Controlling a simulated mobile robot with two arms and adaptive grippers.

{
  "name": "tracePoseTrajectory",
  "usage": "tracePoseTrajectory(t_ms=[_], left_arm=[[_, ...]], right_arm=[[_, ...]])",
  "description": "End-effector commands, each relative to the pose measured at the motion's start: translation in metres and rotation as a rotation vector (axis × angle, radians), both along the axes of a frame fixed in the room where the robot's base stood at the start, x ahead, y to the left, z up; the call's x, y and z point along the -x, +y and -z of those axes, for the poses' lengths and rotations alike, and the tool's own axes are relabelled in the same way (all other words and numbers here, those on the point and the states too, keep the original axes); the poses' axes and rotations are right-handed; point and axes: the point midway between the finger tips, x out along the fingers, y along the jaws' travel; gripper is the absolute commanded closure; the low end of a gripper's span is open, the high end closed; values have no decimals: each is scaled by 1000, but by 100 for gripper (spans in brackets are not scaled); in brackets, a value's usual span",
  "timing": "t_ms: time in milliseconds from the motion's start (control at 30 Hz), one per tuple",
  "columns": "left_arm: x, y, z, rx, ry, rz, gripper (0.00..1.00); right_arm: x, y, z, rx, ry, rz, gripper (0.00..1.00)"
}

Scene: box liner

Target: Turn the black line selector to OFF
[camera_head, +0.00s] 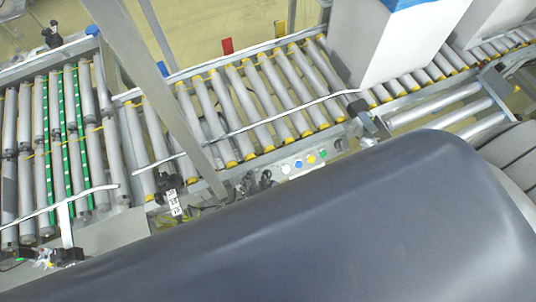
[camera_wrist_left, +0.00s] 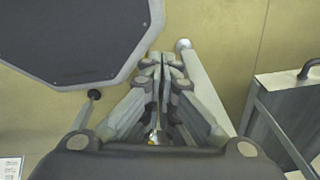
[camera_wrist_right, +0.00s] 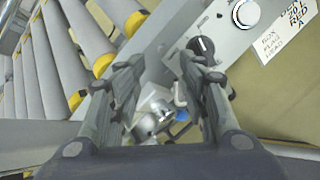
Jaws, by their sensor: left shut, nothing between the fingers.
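The black line selector (camera_wrist_right: 203,46) is a round dark knob with a pale mark on a grey control panel (camera_wrist_right: 222,38) in the right wrist view. Its position label cannot be read. My right gripper (camera_wrist_right: 163,62) is open and empty, with its right finger beside the selector, overlapping its lower edge in the picture. Whether they touch cannot be told. In the head view my right gripper (camera_head: 257,180) shows small and dark at the left end of the button row. My left gripper (camera_wrist_left: 166,62) is shut and empty in the left wrist view, away from the panel.
A white button (camera_wrist_right: 244,13) and a lettered label (camera_wrist_right: 285,35) sit near the selector. A dark octagonal panel (camera_wrist_left: 75,35) stands near my left gripper.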

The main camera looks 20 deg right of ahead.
Motion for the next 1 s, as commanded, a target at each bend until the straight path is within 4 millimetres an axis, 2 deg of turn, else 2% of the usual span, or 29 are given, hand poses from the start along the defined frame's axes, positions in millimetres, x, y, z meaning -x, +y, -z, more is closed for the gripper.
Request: tracePoseTrajectory(t_ms=[100,200,367,733,1000], left_arm=[[15,2,-8,-4,24,1,100],[19,7,-13,-10,30,3,100],[14,9,-21,-13,24,4,100],[2,1,-40,-2,5,4,100],[4,1,-50,-3,7,4,100]], right_arm=[[5,1,-9,-1,1,0,60],[10,1,-15,-1,1,0,60],[16,3,-24,-2,0,0,60],[32,9,-44,0,1,0,60],[41,12,-55,-1,1,0,60]])
